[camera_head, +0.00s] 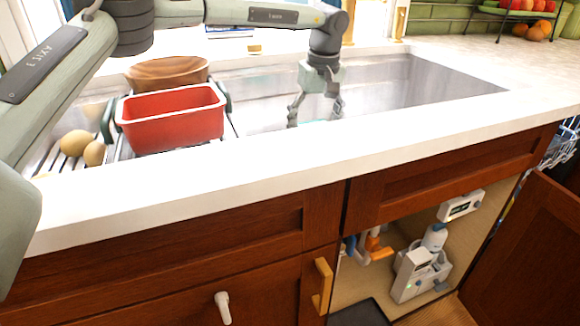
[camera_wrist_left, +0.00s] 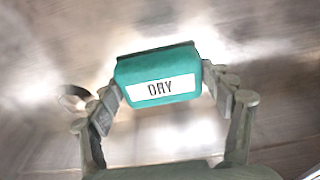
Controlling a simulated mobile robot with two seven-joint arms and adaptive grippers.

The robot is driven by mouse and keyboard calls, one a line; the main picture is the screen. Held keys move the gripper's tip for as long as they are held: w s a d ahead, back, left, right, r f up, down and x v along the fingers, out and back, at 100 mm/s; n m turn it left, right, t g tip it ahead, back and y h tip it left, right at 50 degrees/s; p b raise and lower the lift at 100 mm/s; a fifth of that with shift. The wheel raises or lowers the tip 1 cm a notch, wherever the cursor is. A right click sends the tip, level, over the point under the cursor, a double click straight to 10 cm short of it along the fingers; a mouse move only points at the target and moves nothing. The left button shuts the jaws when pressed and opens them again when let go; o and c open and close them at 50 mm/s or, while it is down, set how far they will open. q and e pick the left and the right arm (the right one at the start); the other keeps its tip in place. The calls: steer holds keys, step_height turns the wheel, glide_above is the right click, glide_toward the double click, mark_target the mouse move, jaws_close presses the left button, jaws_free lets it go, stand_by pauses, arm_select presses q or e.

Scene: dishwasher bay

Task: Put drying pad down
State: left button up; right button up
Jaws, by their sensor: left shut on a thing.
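The drying pad (camera_wrist_left: 158,79) is a teal block with a white label reading "DRY". In the left wrist view it sits between the two fingers of my left gripper (camera_wrist_left: 165,92), which is shut on it. I cannot tell whether the pad touches the basin floor. My right gripper is not in view.
A red tub (camera_head: 172,120) stands on a rack at the sink's left, with a brown bowl (camera_head: 167,72) behind and potatoes (camera_head: 76,142) beside it. The white counter edge (camera_head: 290,165) runs in front. The basin's right part is clear. A cabinet door (camera_head: 530,255) stands open below.

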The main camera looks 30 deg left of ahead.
arm_select(q)
step_height(320, 180, down, 10)
steer(key=shift+a, duration=0.1)
stand_by(0.4)
steer(key=shift+f, duration=0.1)
steer(key=o, duration=1.2)
steer(key=r, duration=0.4)
steer(key=s+d+r, duration=0.1)
steer(key=r, duration=0.7)
steer(key=shift+s+d+r, duration=0.1)
steer(key=shift+s+d, duration=0.05)
steer(key=shift+d, duration=0.05)
